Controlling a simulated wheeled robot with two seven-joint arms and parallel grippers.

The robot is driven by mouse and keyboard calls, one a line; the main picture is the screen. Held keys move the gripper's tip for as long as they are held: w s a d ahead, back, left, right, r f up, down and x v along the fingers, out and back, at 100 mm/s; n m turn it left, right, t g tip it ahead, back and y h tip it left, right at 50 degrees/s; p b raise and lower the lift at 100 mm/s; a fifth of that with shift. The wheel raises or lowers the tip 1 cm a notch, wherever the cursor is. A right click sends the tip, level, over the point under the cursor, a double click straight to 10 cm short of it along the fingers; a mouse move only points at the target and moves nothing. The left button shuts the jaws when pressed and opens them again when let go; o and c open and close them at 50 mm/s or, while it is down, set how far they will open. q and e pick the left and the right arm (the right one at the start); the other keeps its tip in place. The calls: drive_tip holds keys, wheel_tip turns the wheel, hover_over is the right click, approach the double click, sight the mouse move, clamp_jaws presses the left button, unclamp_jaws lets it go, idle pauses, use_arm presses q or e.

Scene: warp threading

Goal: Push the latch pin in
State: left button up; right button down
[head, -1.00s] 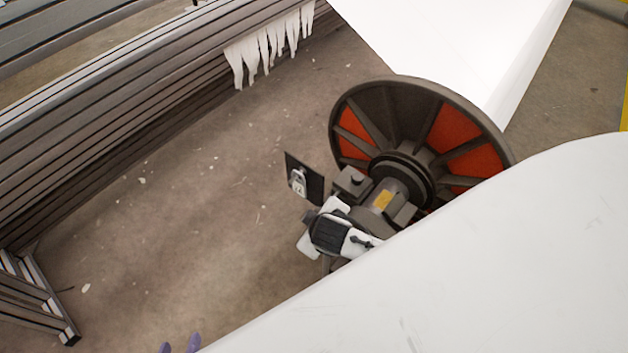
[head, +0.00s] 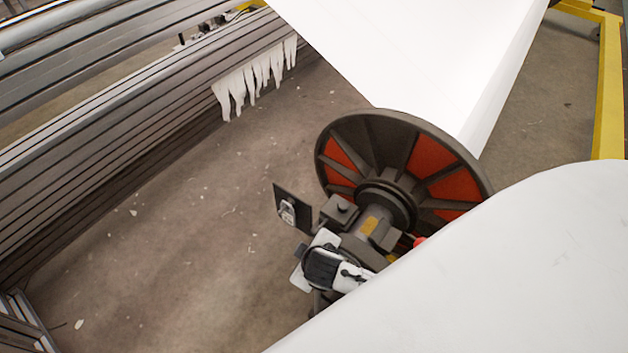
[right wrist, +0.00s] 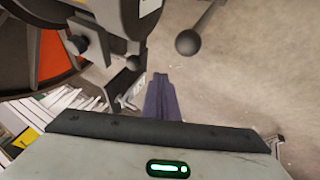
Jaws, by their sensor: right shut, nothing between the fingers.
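The reel's axle end (head: 372,225) sits in a dark bearing block with a yellow label, beside the large reel flange (head: 400,165). A small red knob (head: 419,241) shows beside the block; I cannot tell for certain that it is the latch pin. In the right wrist view, dark metal parts stand at the upper left, with a large ball knob (right wrist: 188,42) and a smaller dark knob (right wrist: 135,62). My right gripper (right wrist: 160,80) is shut and empty, its purple fingers just below the small knob; contact is unclear. My left gripper is not in view.
A black plate (head: 283,203) with a silver fitting stands left of the block. A large white surface (head: 500,265) hides the lower right. Slatted beams (head: 100,130) run along the left; the floor between is open.

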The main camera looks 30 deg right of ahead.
drive_tip(key=p+v, duration=0.2)
drive_tip(key=v, duration=0.6)
drive_tip(key=shift+r, duration=0.15)
drive_tip(key=s+a+r+m+t+y+p, duration=0.2)
drive_tip(key=s+a+r+y+p, duration=0.2)
drive_tip(key=s, duration=0.3)
drive_tip(key=shift+s+a+r+m+y, duration=0.4)
drive_tip(key=shift+a+y, duration=0.1)
drive_tip(key=shift+a, duration=0.05)
idle(0.5)
